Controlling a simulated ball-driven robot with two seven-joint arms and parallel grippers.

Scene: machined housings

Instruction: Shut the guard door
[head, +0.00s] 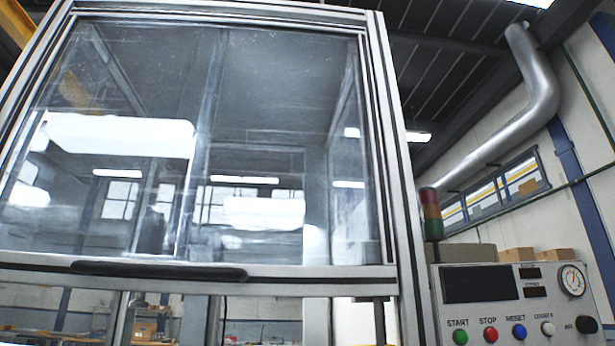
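The guard door (270,272) is a large clear panel in an aluminium frame, filling the left and middle of the head view. Its bottom rail carries a long black handle (160,271). The door sits raised in the machine's outer frame (395,140). Below the bottom rail there is an open gap (270,308) through which the room behind shows. The lower end of the opening is outside the picture. Neither of my grippers shows in this view.
A control panel (500,290) stands to the right, with START, STOP and RESET buttons, a knob and a gauge. A red, yellow and green signal lamp (431,214) rises beside it. Cardboard boxes (515,254) sit behind the panel. A silver duct (500,140) runs along the wall.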

